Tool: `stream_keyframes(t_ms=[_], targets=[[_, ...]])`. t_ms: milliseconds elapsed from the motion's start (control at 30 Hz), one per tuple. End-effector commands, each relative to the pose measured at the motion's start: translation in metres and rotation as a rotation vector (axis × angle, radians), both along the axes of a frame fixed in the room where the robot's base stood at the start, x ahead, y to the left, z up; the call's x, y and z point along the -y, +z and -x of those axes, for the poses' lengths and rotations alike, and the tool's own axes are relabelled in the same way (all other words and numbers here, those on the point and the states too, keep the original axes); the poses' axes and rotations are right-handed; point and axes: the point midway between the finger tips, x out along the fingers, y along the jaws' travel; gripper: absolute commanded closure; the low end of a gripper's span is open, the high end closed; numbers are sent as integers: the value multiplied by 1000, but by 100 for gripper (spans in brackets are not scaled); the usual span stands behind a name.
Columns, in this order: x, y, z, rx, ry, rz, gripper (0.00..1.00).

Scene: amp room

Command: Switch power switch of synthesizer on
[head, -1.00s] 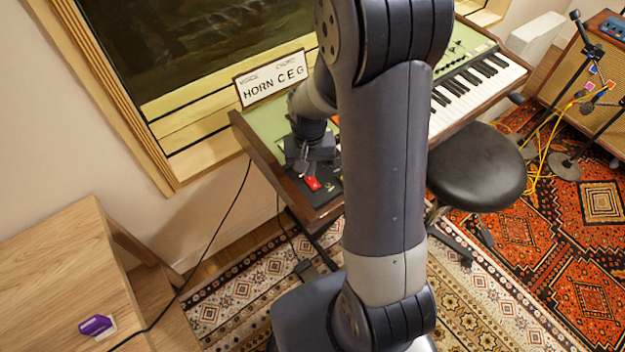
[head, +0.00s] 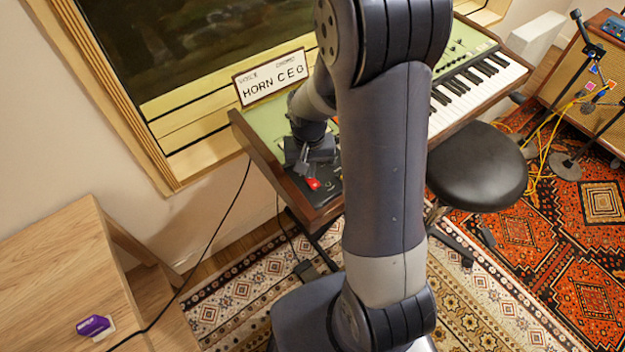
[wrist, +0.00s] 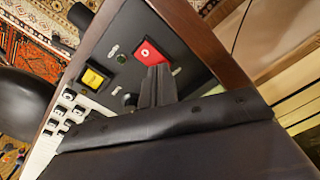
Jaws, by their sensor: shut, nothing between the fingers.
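The synthesizer (head: 262,141) stands under the window, with a green top, wooden sides and a keyboard at right. A red rocker switch (head: 313,184) sits on its black left-end panel. In the wrist view the red switch (wrist: 146,50) shows a white round mark. My gripper (head: 305,166) is shut and empty, pointing down at the panel. In the wrist view its fingertips (wrist: 157,71) lie at the switch's lower edge and overlap part of it. I cannot tell how firmly they touch or which way the rocker is tipped.
A yellow button (wrist: 92,77) and small panel knobs are close beside the red switch. A "HORN C E G" sign (head: 272,78) stands behind. A black stool (head: 477,165) is at right. A wooden cabinet (head: 50,260) with a purple item (head: 94,325) is at left.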

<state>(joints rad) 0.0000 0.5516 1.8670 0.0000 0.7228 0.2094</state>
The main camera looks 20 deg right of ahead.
Motion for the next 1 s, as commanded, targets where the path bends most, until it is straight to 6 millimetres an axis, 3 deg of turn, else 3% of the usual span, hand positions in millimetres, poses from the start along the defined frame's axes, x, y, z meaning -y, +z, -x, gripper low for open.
stream_keyframes(t_ms=[667, 1000], targets=[[0, -8, 0, -1, 0, 0, 100], [0, 16, 0, 0, 0, 0, 100]])
